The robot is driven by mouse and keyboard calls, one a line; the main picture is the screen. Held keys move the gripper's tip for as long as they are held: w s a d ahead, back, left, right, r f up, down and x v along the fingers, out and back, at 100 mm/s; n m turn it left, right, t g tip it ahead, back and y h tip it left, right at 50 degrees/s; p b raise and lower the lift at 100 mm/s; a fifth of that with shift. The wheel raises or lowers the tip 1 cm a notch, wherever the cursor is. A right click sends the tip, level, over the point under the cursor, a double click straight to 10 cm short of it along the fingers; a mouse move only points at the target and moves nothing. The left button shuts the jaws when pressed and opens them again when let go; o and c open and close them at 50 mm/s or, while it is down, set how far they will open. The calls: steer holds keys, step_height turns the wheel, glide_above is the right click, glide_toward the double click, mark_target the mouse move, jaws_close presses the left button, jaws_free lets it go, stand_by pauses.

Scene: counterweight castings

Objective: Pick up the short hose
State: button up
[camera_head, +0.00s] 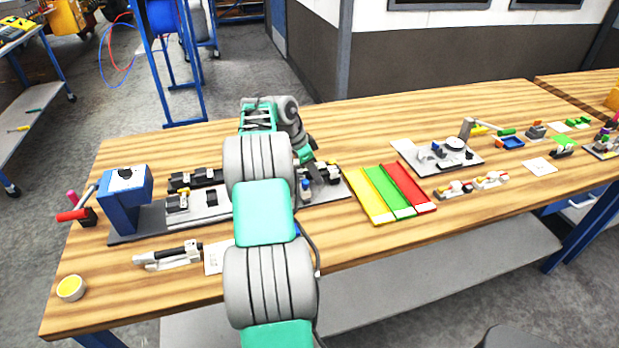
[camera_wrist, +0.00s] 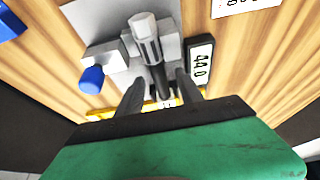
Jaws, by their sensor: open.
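My gripper (camera_wrist: 158,90) is open, with its two dark fingers pointing down at a fixture. A short grey cylindrical piece (camera_wrist: 149,45) with a pale end and a dark lower part stands between and just beyond the fingers; it may be the short hose, but I cannot be sure. The fingers do not visibly grip it. In the head view my gripper (camera_head: 313,172) is over the right part of the grey fixture plate (camera_head: 340,190), and my arm hides much of this area.
A blue knob (camera_wrist: 92,77) and a numbered label (camera_wrist: 201,62) flank the cylinder. A blue press (camera_head: 125,200) stands at the left. Yellow, green and red strips (camera_head: 390,193) lie to the right. A black-handled piece on a light holder (camera_head: 168,256) lies at the front left.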

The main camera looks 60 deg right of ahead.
steer(key=shift+c, duration=0.4)
jaws_close()
